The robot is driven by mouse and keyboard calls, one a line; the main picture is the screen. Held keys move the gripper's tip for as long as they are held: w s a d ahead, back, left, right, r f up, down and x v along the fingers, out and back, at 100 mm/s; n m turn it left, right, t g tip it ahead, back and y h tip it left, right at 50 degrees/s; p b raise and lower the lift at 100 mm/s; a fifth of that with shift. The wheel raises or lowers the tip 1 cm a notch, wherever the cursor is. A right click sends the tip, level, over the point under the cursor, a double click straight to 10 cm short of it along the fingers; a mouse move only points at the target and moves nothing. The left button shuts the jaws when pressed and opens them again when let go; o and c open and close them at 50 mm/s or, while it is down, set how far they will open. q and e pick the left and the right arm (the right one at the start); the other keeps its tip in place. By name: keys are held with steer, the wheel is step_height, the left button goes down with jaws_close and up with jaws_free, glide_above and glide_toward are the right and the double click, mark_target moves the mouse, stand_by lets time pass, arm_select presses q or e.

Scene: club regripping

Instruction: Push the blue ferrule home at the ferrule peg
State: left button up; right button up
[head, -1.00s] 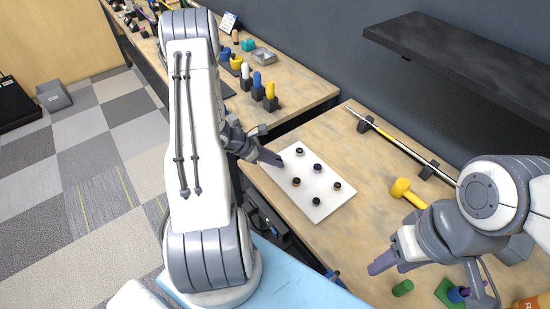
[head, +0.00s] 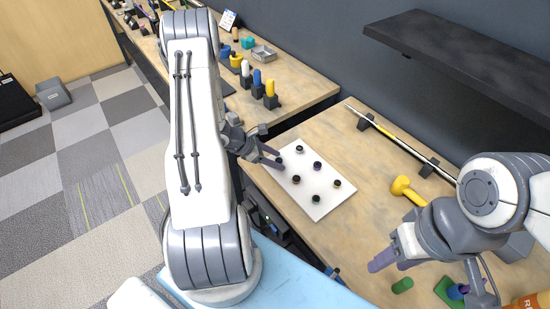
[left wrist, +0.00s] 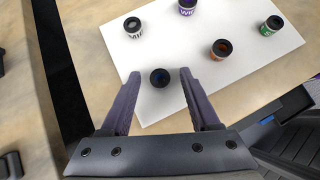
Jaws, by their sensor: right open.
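The blue ferrule (left wrist: 160,77), a short dark ring with a blue inside, stands on the white board (left wrist: 100,30) near its edge. In the left wrist view it sits between the two purple fingers of my left gripper (left wrist: 160,82), with a gap on each side. The left gripper is open and empty. In the head view my left gripper (head: 272,158) is at the board's left corner, and its fingers partly hide the ferrule there. My right gripper (head: 385,262) is open and empty, over the front of the bench. I cannot make out for sure which object is the ferrule peg.
Other ferrules stand on the board, among them an orange one (left wrist: 222,48) and a green one (left wrist: 270,26). A yellow mallet (head: 408,190) and a long shaft on stands (head: 400,143) lie to the right. A green block (head: 447,290) with a blue piece is at bottom right.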

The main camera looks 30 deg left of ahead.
arm_select(q)
steer(key=b+v, duration=0.2)
steer(key=v, duration=0.9)
steer(key=s+d+r+m+g, duration=0.1)
steer(key=d+r+m+g, duration=0.25)
steer(key=d+m, duration=0.55)
steer(key=d+r+m+g, duration=0.3)
steer(key=d+r+m, duration=0.15)
steer(key=d, duration=0.85)
steer(key=s+d+r+m+y, duration=0.2)
steer(key=s+d+m, duration=0.3)
steer(key=s+m, duration=0.3)
steer(key=s+d+r+m+y, duration=0.3)
steer(key=s+d+m, duration=0.3)
steer(key=s+m, duration=0.3)
steer(key=r+m, duration=0.1)
steer(key=m, duration=0.3)
steer(key=shift+r, duration=0.2)
steer(key=shift+d, duration=0.1)
